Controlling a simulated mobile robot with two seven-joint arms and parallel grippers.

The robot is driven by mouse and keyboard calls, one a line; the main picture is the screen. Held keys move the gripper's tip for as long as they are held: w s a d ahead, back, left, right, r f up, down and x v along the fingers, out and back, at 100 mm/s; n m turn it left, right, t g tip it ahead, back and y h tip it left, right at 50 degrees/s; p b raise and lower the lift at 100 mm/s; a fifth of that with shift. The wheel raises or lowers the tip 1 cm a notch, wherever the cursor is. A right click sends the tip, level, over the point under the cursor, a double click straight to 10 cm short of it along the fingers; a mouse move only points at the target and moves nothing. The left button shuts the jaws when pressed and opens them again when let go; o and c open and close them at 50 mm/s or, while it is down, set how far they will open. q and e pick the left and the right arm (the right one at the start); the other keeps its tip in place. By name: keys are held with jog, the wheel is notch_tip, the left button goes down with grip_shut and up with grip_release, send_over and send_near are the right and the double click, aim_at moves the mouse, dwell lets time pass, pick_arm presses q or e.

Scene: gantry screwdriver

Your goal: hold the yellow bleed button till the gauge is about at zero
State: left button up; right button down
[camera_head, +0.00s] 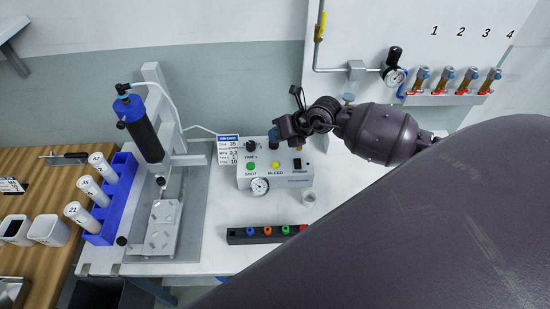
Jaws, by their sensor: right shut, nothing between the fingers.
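The yellow bleed button (275,165) is on the sloped face of a pale control box (243,183), between a green button and a black switch. A round white gauge (260,187) is on the box's front, below the buttons; its needle is too small to read. My right gripper (281,128) is shut and empty. The button is unobstructed in the head view. My left gripper is not in view.
A dispenser stand with a blue-and-black syringe (143,132) stands left of the box. A black rack with coloured tips (240,236) and a small cup (309,198) are in front. A wall regulator (396,76) is behind. My right arm covers the lower right.

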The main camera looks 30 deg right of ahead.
jog(key=b, duration=0.5)
send_over(277, 163)
notch_tip(277, 163, down, 6)
jog(key=shift+a+f, duration=0.1)
jog(key=shift+f, duration=0.05)
jog(key=shift+f+b, duration=0.45)
jog(key=shift+f, duration=0.4)
jog(key=shift+f, duration=0.1)
dwell(0.7)
jog(key=shift+f, duration=0.1)
jog(key=shift+f, duration=0.25)
